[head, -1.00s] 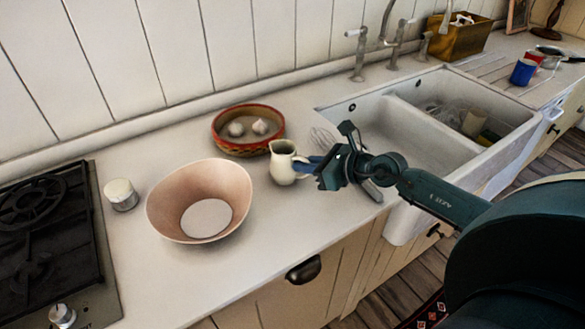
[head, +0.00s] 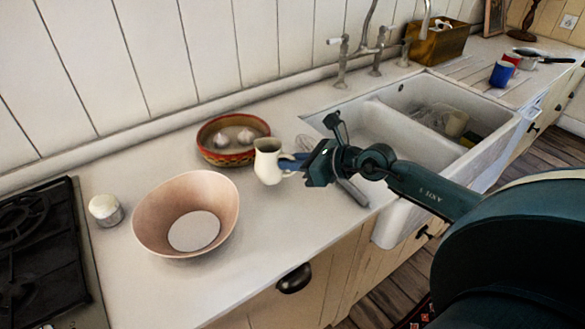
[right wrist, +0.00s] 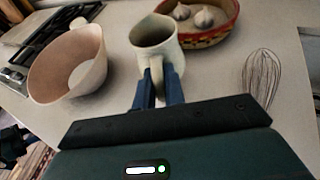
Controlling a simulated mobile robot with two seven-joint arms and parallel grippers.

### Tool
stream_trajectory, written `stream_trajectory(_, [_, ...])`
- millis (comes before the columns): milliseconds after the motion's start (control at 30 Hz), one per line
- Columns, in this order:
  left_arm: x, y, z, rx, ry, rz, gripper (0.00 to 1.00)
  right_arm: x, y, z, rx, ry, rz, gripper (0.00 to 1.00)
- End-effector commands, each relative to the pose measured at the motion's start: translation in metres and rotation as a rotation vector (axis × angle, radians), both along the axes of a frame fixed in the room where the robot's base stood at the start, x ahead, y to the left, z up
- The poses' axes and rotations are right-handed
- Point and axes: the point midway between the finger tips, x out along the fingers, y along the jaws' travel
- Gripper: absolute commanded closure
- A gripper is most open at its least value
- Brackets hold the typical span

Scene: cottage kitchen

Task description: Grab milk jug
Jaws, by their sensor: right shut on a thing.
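The milk jug (head: 268,162) is a small cream pitcher at the middle of the counter in the head view. It also shows in the right wrist view (right wrist: 152,40), straight ahead of the fingers. My right gripper (head: 290,163) comes in from the right and is shut on the jug's handle. In the right wrist view its blue fingers (right wrist: 158,85) are on either side of the handle. The jug looks upright; I cannot tell clearly whether its base touches the counter.
A pink bowl (head: 150,218) stands left of the jug, and a red patterned bowl (head: 215,157) with garlic is behind it. A whisk (right wrist: 262,75) lies nearby. The white sink (head: 385,200) is to the right; a stove (head: 50,240) is at left. The counter front is clear.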

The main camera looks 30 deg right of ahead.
Motion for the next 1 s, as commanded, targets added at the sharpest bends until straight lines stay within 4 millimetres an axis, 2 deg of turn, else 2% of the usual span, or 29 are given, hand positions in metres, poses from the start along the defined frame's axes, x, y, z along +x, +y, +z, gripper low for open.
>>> stream_trajectory(100, [-0.001,0.000,-0.002,0.002,0.005,-0.001,0.64,0.001,0.000,0.016,-0.001,-0.007,0.001,1.00])
stream_trajectory(500, [0.000,0.000,-0.002,0.000,-0.002,0.000,0.64,0.001,0.000,0.052,-0.001,-0.007,0.001,1.00])
stream_trajectory(700, [0.003,0.000,0.002,-0.004,-0.013,0.001,0.64,0.001,0.000,0.062,-0.001,-0.006,-0.001,1.00])
stream_trajectory(1000, [0.003,0.000,0.002,-0.005,-0.013,0.002,0.64,0.000,0.000,0.068,0.001,-0.005,-0.001,1.00])
